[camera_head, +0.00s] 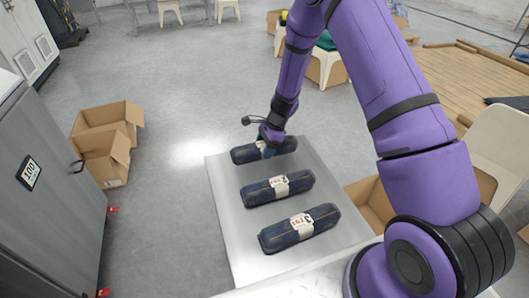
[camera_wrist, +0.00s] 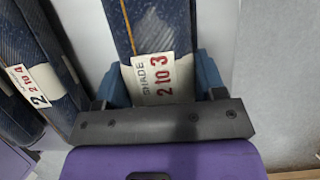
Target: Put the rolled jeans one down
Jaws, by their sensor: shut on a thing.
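Several rolled jeans, dark blue with white paper labels, are on a grey metal table (camera_head: 225,215). The far roll (camera_head: 243,154) lies across the table's far end, and my gripper (camera_head: 268,146) is shut on its middle from above. In the wrist view this held roll (camera_wrist: 165,25) stands between the blue fingers, with its label (camera_wrist: 162,78) reading "SHADE 2 to 3". I cannot tell whether it touches the tabletop. The middle roll (camera_head: 259,195) and the near roll (camera_head: 284,236) lie roughly parallel to it. A neighbouring roll shows in the wrist view (camera_wrist: 50,45), labelled "2 to 4".
A grey cabinet (camera_head: 62,200) marked 100 stands at the left. Open cardboard boxes (camera_head: 103,150) are on the floor beyond it. Another carton (camera_head: 372,205) is right of the table. A wooden pallet-like platform (camera_head: 450,75) lies at the back right.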

